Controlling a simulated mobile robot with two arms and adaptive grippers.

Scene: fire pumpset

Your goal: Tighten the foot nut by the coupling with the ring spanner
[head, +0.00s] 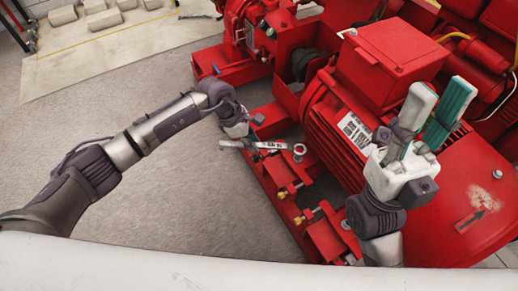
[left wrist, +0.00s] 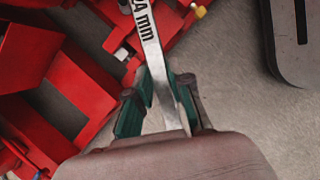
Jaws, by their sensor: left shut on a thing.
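A steel ring spanner (head: 272,146) lies across the red base frame by the motor's foot. In the left wrist view its shaft (left wrist: 148,35) reads "24 mm". My left gripper (head: 246,139) is shut on the handle; in the wrist view the green finger pads (left wrist: 158,105) sit on both sides of it. The ring end (head: 299,150) is beside the red motor (head: 350,130), near the coupling (head: 305,65). The foot nut under the ring is hidden; I cannot tell if the ring sits around it. My right gripper (head: 440,95) is raised in front of the motor, fingers apart and empty.
Brass-coloured bolts (head: 283,194) stand on the red base frame (head: 270,185) nearer to me. The red pump (head: 250,35) is at the back. Grey floor (head: 160,190) to the left is clear. Pale blocks (head: 100,15) lie at the far left.

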